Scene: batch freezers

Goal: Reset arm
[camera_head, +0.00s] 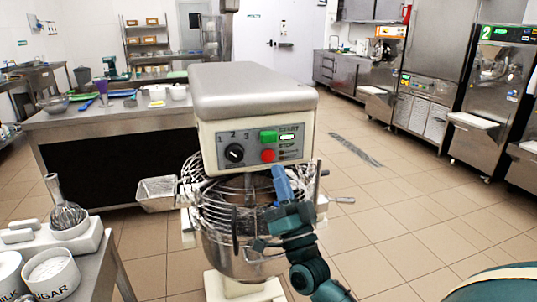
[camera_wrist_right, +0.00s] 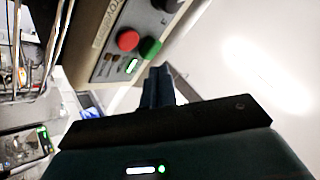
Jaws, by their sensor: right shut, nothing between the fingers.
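My right gripper (camera_head: 279,174) is in front of the mixer, its blue fingers pointing up beside the wire guard, below the control panel. In the right wrist view the fingers (camera_wrist_right: 158,82) are together and empty, close to the panel's lower edge. The mixer (camera_head: 254,92) has a grey top and a panel with a dial, a green START button (camera_head: 268,137) and a red STOP button (camera_head: 268,155). The same red button (camera_wrist_right: 128,40) and green button (camera_wrist_right: 150,48) show in the wrist view. Whether the gripper touches the mixer is unclear. My left gripper is not in view.
The mixer's steel bowl (camera_head: 232,252) and wire guard (camera_head: 205,205) are right beside my arm. A side table (camera_head: 98,262) at left holds a whisk (camera_head: 67,214) and a sugar jar (camera_head: 50,275). Freezers (camera_head: 490,95) line the right. The tiled floor (camera_head: 400,220) between is mostly clear.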

